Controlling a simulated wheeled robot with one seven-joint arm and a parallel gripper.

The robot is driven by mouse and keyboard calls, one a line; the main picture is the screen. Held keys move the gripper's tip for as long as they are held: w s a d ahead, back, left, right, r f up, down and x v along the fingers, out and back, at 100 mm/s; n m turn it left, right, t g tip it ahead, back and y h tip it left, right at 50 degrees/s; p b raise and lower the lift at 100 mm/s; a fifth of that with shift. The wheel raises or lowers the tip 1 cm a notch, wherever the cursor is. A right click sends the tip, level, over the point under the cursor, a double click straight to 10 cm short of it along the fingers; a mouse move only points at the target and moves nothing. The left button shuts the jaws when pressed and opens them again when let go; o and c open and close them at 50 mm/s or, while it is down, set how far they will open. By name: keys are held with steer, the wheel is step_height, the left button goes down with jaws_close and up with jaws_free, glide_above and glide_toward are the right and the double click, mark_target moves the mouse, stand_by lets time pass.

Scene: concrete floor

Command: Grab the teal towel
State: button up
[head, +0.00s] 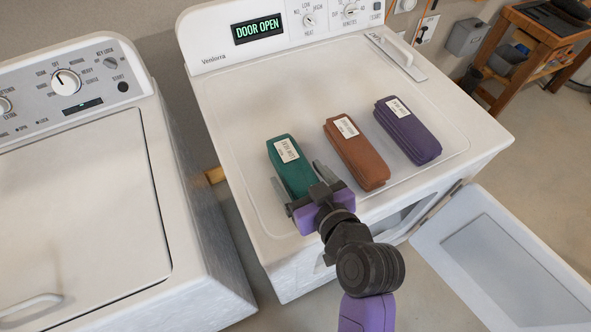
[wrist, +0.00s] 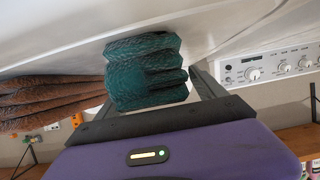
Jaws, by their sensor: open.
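The teal towel (head: 290,166) is a folded bundle with a white label, lying on top of the dryer (head: 240,110) at the left of a row of towels. My gripper (head: 298,178) is at the towel's near end, with its fingers apart on either side of it. In the wrist view the towel's folded end (wrist: 146,75) shows ahead of the purple gripper body, with one finger (wrist: 205,80) visible at its right. I cannot tell whether the fingers touch the towel.
A brown towel (head: 357,154) lies close to the right of the teal one, and a purple towel (head: 407,131) lies beyond it. The dryer door (head: 505,270) hangs open at the right. A washer (head: 80,200) stands at the left. The dryer's top is bare left of the towels.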

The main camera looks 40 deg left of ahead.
steer(key=c, duration=1.7)
steer(key=shift+r, duration=0.1)
steer(key=shift+c, duration=0.2)
